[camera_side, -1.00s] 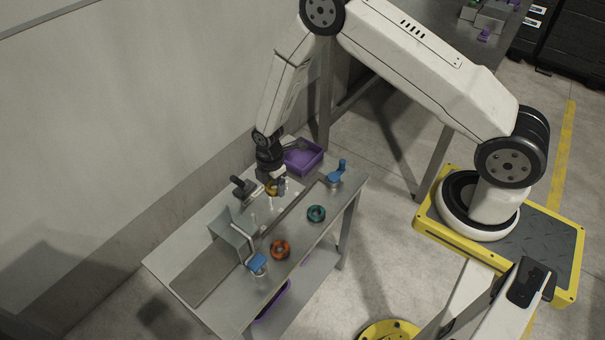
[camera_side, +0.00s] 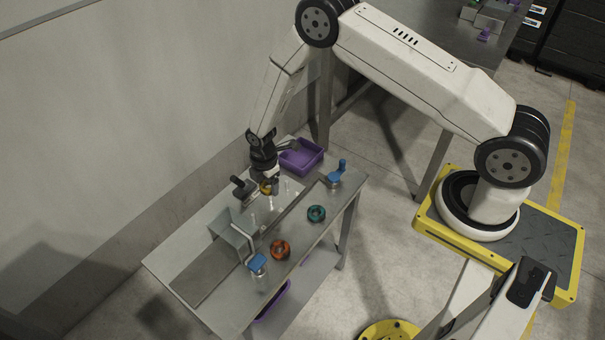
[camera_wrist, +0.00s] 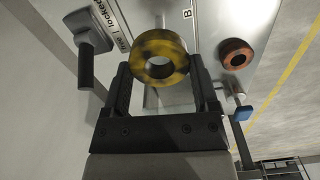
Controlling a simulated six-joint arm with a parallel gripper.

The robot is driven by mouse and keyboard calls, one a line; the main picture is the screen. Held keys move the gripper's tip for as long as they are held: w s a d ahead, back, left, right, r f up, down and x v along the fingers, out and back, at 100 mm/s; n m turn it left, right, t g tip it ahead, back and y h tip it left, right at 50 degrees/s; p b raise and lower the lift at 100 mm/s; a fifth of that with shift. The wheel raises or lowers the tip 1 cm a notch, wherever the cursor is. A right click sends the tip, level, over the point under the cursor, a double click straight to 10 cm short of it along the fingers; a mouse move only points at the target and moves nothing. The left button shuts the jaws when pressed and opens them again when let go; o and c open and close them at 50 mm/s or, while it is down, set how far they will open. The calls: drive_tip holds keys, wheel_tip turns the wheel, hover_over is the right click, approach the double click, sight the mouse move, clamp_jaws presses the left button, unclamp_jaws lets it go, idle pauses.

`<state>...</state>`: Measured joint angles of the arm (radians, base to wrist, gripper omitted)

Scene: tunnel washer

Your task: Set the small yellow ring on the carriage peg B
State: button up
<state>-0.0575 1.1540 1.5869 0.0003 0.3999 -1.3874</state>
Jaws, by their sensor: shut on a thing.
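My gripper (camera_wrist: 163,82) is shut on the small yellow ring (camera_wrist: 178,67), which has dark blotches. In the wrist view the ring sits between the two black fingers with its hole facing the camera. In the side view my gripper (camera_side: 266,180) and the yellow ring (camera_side: 266,188) are over the table's far side, beside a black handle (camera_side: 240,186). Thin upright pegs (camera_side: 270,204) stand on the plate close by. A letter B (camera_wrist: 187,14) shows beyond the ring in the wrist view. I cannot tell exactly which peg it marks; the ring hides part of that area.
An orange ring (camera_side: 280,249) and a teal ring (camera_side: 316,213) lie on the table's near side. A bent metal cover (camera_side: 230,236) stands left of the pegs. A purple bin (camera_side: 302,157) is behind my gripper.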

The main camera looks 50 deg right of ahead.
drive_tip(key=shift+f, duration=1.75)
drive_tip(key=shift+f, duration=1.7)
idle(1.2)
drive_tip(key=o, duration=1.1)
drive_tip(key=shift+r, duration=0.1)
drive_tip(key=shift+r, duration=3.65)
